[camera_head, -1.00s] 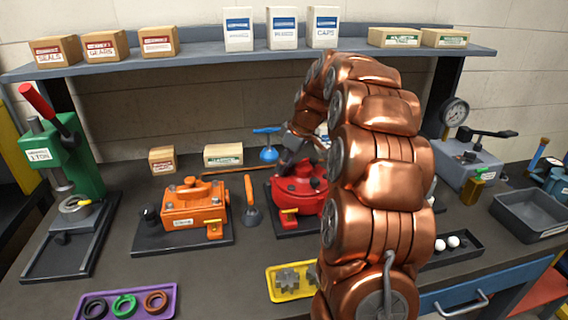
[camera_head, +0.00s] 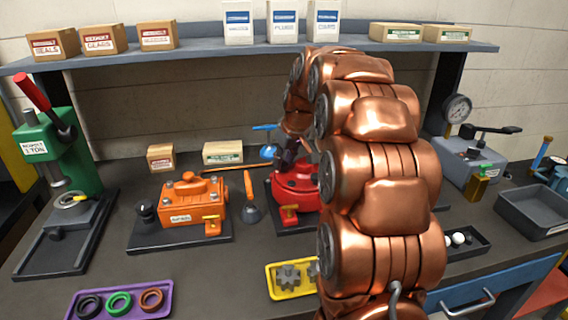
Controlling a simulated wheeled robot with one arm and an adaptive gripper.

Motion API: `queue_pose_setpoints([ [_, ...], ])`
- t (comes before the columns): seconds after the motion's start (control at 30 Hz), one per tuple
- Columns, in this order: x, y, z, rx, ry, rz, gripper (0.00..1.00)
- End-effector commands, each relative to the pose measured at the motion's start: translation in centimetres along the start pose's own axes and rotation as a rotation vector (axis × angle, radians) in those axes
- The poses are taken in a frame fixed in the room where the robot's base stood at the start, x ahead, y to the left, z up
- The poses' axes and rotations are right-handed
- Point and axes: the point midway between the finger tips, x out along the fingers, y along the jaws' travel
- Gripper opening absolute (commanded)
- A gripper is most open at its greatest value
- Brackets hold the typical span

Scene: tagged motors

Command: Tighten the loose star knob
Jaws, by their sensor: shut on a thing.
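A red round motor housing (camera_head: 290,188) sits on a dark base plate at mid-bench, partly hidden by my arm. My gripper (camera_head: 287,158) is over the top of this housing, its dark fingers pointing down and shut on a small part there. The fingers and my copper arm cover that part, so the star knob's shape and seating cannot be made out. An orange motor (camera_head: 183,208) with a black knob (camera_head: 147,212) at its left end stands on another dark plate, clear of my gripper.
A yellow tray (camera_head: 280,294) with grey gears is in front. A green press (camera_head: 55,150) stands left, a grey bin (camera_head: 535,212) right.

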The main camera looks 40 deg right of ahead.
Motion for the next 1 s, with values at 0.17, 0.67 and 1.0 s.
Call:
queue_pose_setpoints([
  [0.17,0.06,-0.07,-0.04,0.152,0.002,0.067,0.00],
  [0.67,0.00,-0.24,-0.22,0.592,0.003,0.248,0.00],
  [1.0,-0.05,-0.36,-0.38,0.885,0.005,0.369,0.00],
])
